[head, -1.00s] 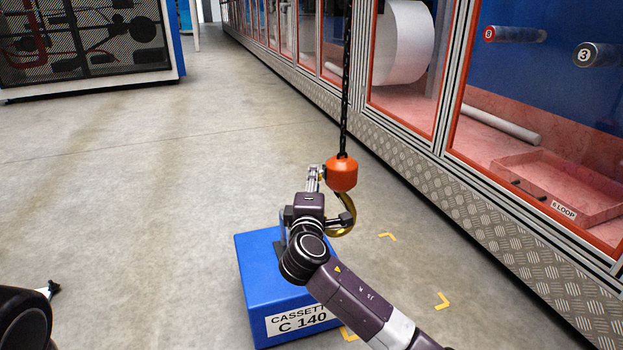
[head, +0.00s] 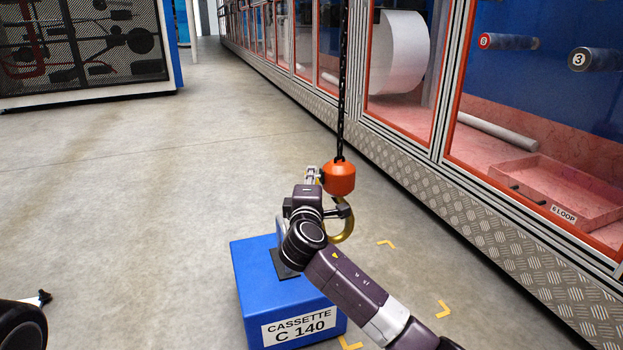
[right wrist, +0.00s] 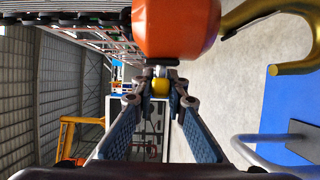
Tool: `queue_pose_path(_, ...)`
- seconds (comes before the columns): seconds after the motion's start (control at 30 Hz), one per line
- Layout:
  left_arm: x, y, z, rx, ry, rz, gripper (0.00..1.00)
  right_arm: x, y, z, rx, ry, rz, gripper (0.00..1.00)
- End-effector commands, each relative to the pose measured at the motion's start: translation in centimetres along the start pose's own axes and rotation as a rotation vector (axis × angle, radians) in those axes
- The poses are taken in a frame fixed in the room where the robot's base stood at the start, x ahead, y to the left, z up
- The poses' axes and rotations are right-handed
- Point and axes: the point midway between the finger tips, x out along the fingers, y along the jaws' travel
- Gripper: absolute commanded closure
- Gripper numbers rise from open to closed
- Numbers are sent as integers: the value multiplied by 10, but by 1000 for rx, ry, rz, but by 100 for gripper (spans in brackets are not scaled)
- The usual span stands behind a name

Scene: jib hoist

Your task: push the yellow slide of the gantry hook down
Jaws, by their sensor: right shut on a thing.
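The gantry hook hangs on a black chain: an orange block (head: 339,180) with a brass-coloured hook (head: 347,228) below it. In the right wrist view, the yellow slide (right wrist: 161,88) is a small yellow knob beside the orange block (right wrist: 176,28). My right gripper (head: 314,175) is at the block's left side. In the right wrist view its fingertips (right wrist: 158,97) are closed in on the slide. The slide is hidden in the head view. A dark part of my left arm is at the lower left; its fingers cannot be made out.
A blue cassette (head: 272,302) labelled C 140 stands on the floor under the hook. Its handle is partly behind my right arm. A red-framed glass cabinet row (head: 440,150) runs along the right.

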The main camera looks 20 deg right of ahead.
Motion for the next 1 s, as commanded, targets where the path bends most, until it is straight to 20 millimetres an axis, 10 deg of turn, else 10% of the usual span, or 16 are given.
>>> queue_pose_path(0.8, -1, 0, -4, 1, 5, 0, 100, 0, -36, 0, -1, -1, -5, 100)
queue_pose_path(0.83, -1, 0, -4, 1, 5, 0, 100, 0, -36, 0, -1, -1, -6, 84)
queue_pose_path(1.0, -2, 0, -2, 1, 1, 0, 100, 0, -35, 0, -1, 0, -4, 70)
